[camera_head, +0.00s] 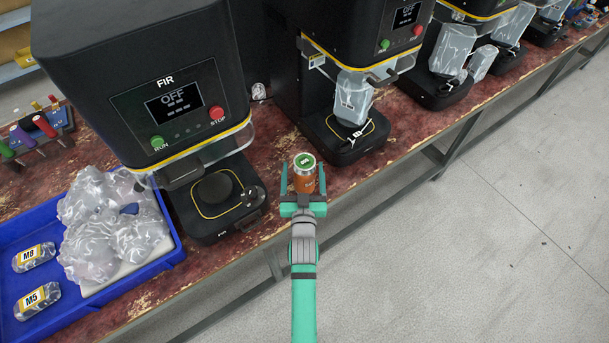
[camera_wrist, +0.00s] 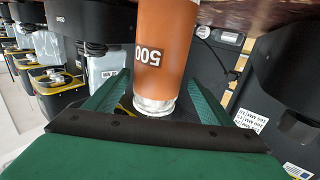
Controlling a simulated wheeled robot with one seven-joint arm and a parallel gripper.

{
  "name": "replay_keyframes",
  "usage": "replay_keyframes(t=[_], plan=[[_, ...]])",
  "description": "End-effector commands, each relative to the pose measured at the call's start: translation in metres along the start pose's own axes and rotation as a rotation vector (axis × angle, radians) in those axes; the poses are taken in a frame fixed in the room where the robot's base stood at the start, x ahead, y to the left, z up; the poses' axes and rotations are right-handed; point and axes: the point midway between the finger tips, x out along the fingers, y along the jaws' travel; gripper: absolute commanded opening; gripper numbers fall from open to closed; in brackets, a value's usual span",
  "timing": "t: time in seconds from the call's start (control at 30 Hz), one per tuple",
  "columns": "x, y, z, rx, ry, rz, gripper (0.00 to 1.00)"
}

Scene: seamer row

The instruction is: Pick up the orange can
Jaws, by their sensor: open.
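The orange can (camera_head: 304,182) stands upright on the worn red-brown bench between two black machines, with a green and silver top. In the wrist view the orange can (camera_wrist: 164,45) fills the upper middle, with a "500" label that reads upside down and a silver rim at its lower end. My green gripper (camera_head: 304,180) reaches in from the front, with its fingers apart on either side of the can. In the wrist view my gripper (camera_wrist: 155,95) also shows a finger to each side of the can. I cannot tell whether either finger touches it.
The FIR machine (camera_head: 165,110) stands left of the can, its display reading OFF. Another black machine (camera_head: 345,135) holding a bagged item stands to the right. A blue tray (camera_head: 165,262) with bagged items is at the lower left. The bench front edge runs close by the can.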

Motion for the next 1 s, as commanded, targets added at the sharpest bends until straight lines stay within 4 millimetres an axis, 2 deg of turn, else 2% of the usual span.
replay_keyframes(t=[0.4,0.77,1.0], plan=[[0.045,0.005,0.0,0.0,0.0,0.005,0.75],[0.052,0.004,0.001,0.0,-0.001,0.003,0.75],[0.052,0.002,0.001,0.0,-0.001,0.001,0.18]])
